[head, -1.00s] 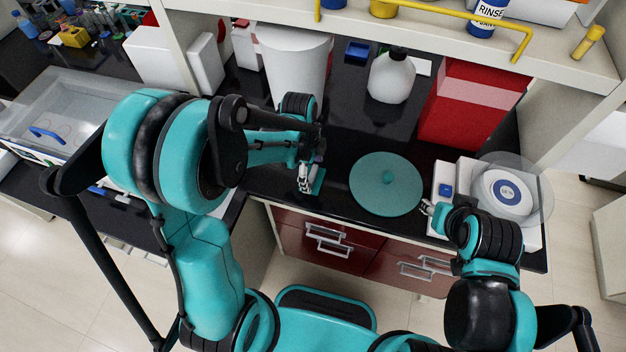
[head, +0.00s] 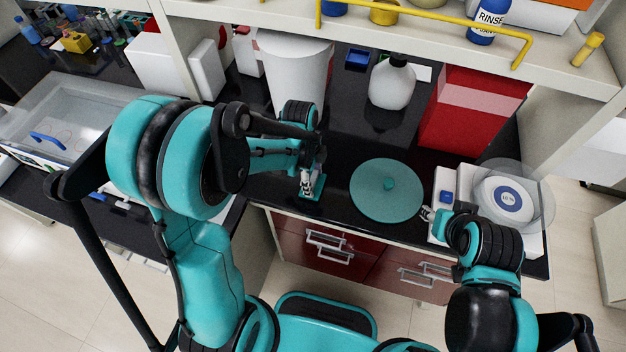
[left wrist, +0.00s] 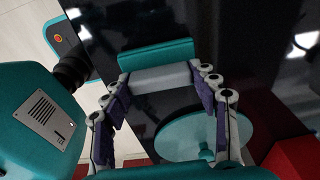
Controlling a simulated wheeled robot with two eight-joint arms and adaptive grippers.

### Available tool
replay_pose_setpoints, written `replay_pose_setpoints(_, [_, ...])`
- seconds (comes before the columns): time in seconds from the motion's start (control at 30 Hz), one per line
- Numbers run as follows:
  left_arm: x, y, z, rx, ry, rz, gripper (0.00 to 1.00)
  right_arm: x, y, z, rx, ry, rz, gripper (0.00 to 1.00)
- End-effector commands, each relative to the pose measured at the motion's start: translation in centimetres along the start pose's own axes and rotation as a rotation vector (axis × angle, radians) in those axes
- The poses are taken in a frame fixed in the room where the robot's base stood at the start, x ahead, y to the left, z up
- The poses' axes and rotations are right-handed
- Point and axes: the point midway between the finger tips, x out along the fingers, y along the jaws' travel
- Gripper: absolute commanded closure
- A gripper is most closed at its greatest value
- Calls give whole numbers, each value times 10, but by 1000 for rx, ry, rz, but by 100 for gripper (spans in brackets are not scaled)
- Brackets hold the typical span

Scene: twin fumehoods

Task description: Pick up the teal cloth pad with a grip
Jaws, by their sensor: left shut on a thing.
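The teal cloth pad (head: 317,190) is at the front of the black counter, just left of the teal round disc. In the left wrist view the pad (left wrist: 155,55) shows as a teal strip beside its pale grey grip (left wrist: 160,79). My left gripper (head: 307,186) is over the pad, and in the left wrist view its fingers (left wrist: 162,90) are at both ends of the grip, shut on it. I cannot tell whether the pad touches the counter. My right gripper (head: 428,213) is beside the white device at the right; its fingers are too small to read.
The teal round disc (head: 375,203) with a small knob lies on the counter (head: 345,150). A white bottle (head: 391,84), a white bin (head: 297,70) and a red box (head: 465,120) stand behind. The white device (head: 530,225) is at the right. Drawers (head: 330,244) are below.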

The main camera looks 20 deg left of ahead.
Motion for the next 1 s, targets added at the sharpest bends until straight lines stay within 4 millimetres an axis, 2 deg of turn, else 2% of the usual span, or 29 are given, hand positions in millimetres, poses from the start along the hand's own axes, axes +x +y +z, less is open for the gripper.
replay_pose_setpoints(0.23, [-41,0,-5,0,0,0,73,-13,0,-9,0,0,0,60])
replay_pose_setpoints(0.6, [-77,19,-93,6,0,1,73,-26,0,-19,0,0,0,60])
replay_pose_setpoints(0.8, [-88,24,-119,2,0,0,73,-30,0,-21,0,0,0,60])
replay_pose_setpoints(1.0, [-90,26,-126,1,0,0,73,-30,0,-22,0,0,0,60])
